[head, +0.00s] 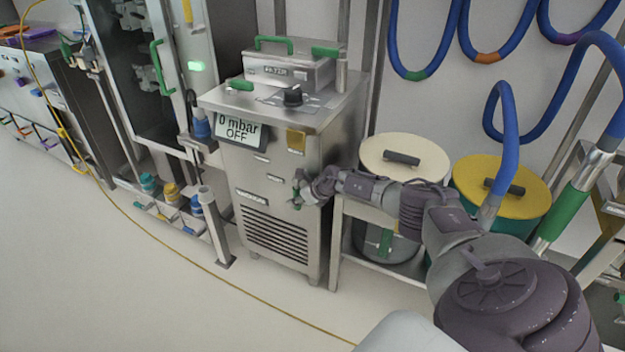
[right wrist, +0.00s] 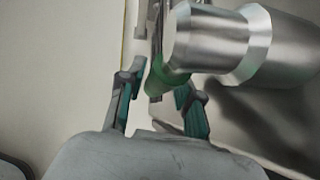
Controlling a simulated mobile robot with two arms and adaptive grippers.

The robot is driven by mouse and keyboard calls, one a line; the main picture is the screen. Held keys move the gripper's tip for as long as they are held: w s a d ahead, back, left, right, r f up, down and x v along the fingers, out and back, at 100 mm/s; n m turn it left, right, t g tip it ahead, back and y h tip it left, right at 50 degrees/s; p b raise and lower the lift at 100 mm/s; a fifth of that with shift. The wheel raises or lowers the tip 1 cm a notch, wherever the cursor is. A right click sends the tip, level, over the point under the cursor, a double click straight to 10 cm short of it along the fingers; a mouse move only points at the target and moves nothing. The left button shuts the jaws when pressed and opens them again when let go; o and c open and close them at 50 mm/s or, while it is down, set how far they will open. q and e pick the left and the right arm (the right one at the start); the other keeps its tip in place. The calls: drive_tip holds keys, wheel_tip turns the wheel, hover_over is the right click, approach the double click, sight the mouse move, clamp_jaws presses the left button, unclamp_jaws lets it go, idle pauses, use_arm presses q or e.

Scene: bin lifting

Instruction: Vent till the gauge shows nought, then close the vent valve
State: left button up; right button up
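The gauge (head: 241,130) on the front of the steel cabinet reads "0 mbar" with "OFF" below it. A small valve with a green handle (head: 297,193) sticks out at the cabinet's right front edge; I take it as the vent valve. My right gripper (head: 308,187) is at this valve. In the right wrist view the green handle (right wrist: 168,80) lies between the spread fingers of the right gripper (right wrist: 160,88), beside a steel cylindrical fitting (right wrist: 225,42). I see a gap at the left finger; contact at the right one is unclear. My left gripper is out of view.
The cabinet (head: 265,180) has a black knob (head: 292,95) and a filter box (head: 290,68) on top. Lidded drums (head: 402,155) stand on a low rack to the right. A yellow hose (head: 180,245) crosses the otherwise clear floor in front.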

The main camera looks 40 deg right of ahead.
drive_tip(key=v, duration=0.9)
drive_tip(key=shift+s+r, duration=0.25)
drive_tip(key=shift+d, duration=0.1)
